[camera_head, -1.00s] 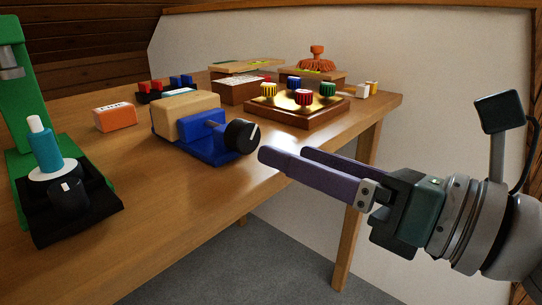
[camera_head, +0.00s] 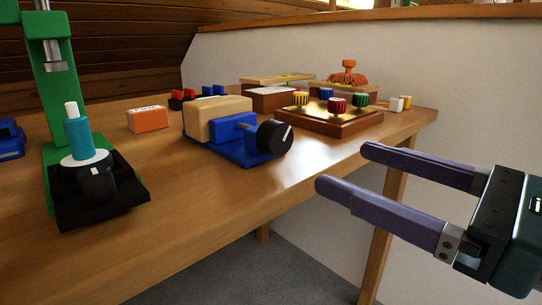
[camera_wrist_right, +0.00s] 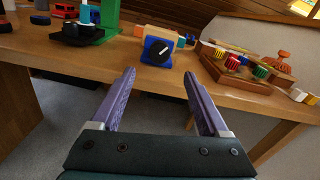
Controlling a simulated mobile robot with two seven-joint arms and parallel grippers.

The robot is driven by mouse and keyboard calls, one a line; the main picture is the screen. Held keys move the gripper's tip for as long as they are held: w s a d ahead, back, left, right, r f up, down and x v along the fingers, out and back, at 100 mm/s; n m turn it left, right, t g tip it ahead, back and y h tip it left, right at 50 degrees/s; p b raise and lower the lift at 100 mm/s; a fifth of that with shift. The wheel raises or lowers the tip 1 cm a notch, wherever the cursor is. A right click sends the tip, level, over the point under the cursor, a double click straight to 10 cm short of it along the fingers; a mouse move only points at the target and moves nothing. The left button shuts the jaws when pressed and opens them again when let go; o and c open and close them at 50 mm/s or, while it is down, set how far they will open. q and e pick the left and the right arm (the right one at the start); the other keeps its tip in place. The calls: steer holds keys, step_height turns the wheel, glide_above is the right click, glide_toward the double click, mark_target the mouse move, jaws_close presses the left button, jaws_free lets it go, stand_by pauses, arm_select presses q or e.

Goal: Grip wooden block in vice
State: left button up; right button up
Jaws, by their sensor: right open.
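The blue vice (camera_head: 240,150) stands on the wooden table with its black round knob (camera_head: 274,138) facing right, towards the front edge. The pale wooden block (camera_head: 216,117) sits at the vice, upright on its side; whether the jaws press on it I cannot tell. My right gripper (camera_head: 343,168) is open and empty, off the table's front edge to the right of the vice. In the right wrist view, the vice's knob (camera_wrist_right: 157,51) lies beyond and between the open fingers (camera_wrist_right: 161,82), clear of them. My left gripper is not in view.
A green press (camera_head: 58,95) with a black base and blue cylinder stands at left. An orange box (camera_head: 148,118) is behind the vice. A wooden board with coloured knobs (camera_head: 330,120) stands right of it. The table front (camera_head: 200,210) is bare.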

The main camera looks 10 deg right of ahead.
mark_target(283, 142)
steer(key=p+x, duration=0.1)
steer(key=x, duration=0.9)
steer(key=shift+s+p, duration=0.1)
steer(key=shift+p, duration=0.2)
steer(key=shift+c, duration=0.2)
jaws_close()
